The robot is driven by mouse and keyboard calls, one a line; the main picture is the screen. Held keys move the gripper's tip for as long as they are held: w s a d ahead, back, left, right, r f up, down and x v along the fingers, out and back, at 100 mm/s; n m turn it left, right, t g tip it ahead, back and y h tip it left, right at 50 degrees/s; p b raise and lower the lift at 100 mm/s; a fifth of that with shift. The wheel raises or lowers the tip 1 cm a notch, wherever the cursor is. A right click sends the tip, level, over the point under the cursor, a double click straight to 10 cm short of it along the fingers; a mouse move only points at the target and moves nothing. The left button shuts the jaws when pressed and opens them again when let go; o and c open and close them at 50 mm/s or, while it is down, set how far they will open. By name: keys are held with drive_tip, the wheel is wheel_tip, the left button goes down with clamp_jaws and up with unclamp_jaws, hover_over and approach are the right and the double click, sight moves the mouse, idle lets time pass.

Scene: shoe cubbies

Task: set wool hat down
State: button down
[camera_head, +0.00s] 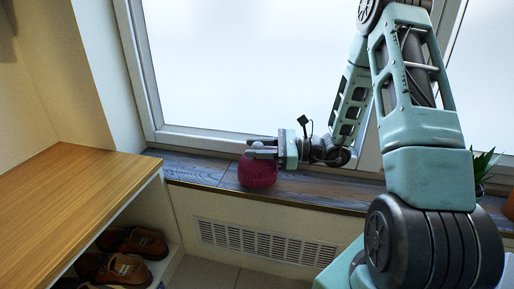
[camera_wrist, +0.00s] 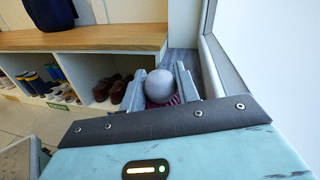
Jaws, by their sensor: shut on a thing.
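The wool hat (camera_head: 258,172) is dark red with a pale grey pompom. It is at the window sill (camera_head: 215,171), in the middle of the head view, and looks to be at or very near the sill surface; I cannot tell if it bears on it. My gripper (camera_head: 262,150) is level above the hat and shut on its pompom. In the wrist view the grey pompom (camera_wrist: 157,86) sits between the two fingers of my gripper (camera_wrist: 160,82), with a little red knit of the hat (camera_wrist: 172,101) showing below; the rest is hidden.
A wooden-topped shoe cubby (camera_head: 80,200) stands left of the sill, with brown shoes (camera_head: 138,242) inside. The window (camera_head: 250,70) rises behind the sill. A plant (camera_head: 484,166) stands at the sill's right. A vent grille (camera_head: 265,243) is below.

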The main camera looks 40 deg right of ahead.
drive_tip(key=shift+f, duration=0.55)
drive_tip(key=c, duration=0.9)
unclamp_jaws()
drive_tip(key=shift+c, duration=0.2)
wheel_tip(320, 180, up, 10)
drive_tip(key=p, duration=0.6)
drive_tip(key=shift+r, duration=0.15)
